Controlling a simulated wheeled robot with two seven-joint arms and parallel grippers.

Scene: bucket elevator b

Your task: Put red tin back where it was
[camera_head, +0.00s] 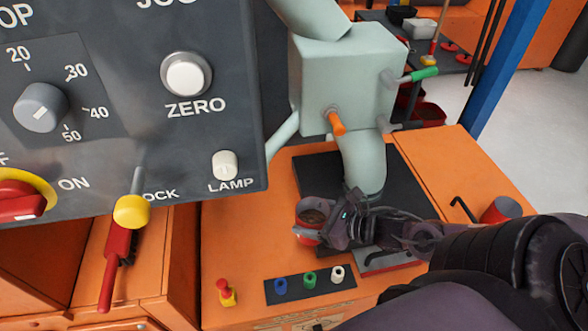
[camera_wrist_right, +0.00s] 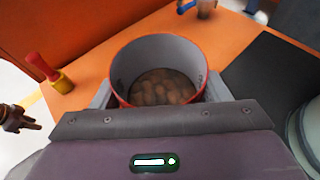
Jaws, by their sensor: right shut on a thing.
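The red tin (camera_head: 307,238) is a round open can with a grey inside, near the front left edge of a black plate under the pale green machine spout. My right gripper (camera_head: 322,222) is shut on it from the right. In the right wrist view the tin (camera_wrist_right: 160,58) sits upright between the fingers, with brown lumps in its bottom. Whether its base touches the surface is hidden. My left gripper does not show in the head view.
The black plate (camera_head: 313,173) lies on the orange bench (camera_head: 235,225). A strip with blue, green and white knobs (camera_head: 310,284) and a red-yellow piece (camera_head: 227,293) are in front. A red cylinder (camera_head: 501,210) is at right. The grey control panel (camera_head: 120,110) fills the upper left.

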